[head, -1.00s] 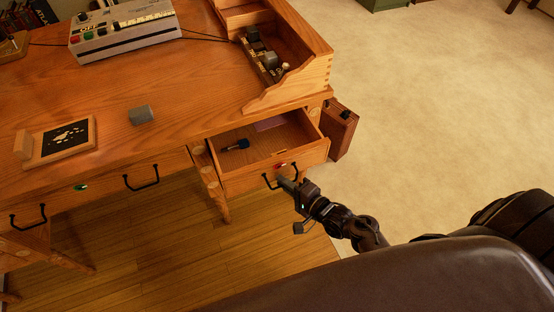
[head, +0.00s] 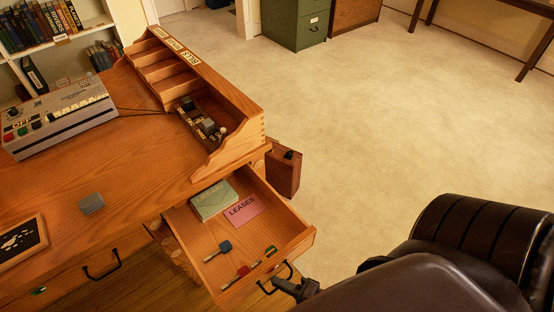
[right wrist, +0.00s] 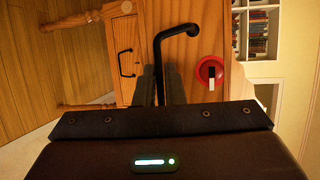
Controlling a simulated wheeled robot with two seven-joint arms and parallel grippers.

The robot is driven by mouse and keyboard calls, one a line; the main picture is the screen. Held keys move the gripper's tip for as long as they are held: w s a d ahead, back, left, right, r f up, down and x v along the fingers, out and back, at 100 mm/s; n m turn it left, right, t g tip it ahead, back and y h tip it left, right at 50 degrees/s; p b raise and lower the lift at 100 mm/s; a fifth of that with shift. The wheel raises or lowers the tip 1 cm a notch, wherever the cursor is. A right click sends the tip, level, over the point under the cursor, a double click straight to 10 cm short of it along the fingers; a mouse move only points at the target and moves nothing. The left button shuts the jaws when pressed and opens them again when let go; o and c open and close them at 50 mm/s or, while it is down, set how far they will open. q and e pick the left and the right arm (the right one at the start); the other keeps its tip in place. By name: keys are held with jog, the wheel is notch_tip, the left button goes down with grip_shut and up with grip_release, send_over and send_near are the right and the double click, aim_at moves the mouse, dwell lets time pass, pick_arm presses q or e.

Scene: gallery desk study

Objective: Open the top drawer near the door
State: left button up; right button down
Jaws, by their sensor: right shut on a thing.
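The wooden drawer (head: 290,220) at the desk's right end is pulled well out, and its inside shows in the head view. Its black bar handle (head: 287,270) is on the front; it also shows in the right wrist view (right wrist: 171,34). My right gripper (head: 286,285) is at this handle, shut on it, with the handle between the fingers in the right wrist view (right wrist: 160,85). A red round fitting (right wrist: 210,72) is on the drawer front beside the handle. My left gripper is not in view.
The drawer holds a green Library book (head: 214,200), a pink Leases card (head: 243,210), a blue-headed item (head: 225,247) and small red and green items. A brown case (head: 285,172) stands beside the desk. Open carpet lies to the right.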

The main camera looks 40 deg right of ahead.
jog(key=shift+s, duration=0.1)
jog(key=c, duration=1.8)
grip_release()
jog(key=v, duration=0.7)
jog(key=shift+s, duration=0.3)
jog(key=shift+d, duration=0.15)
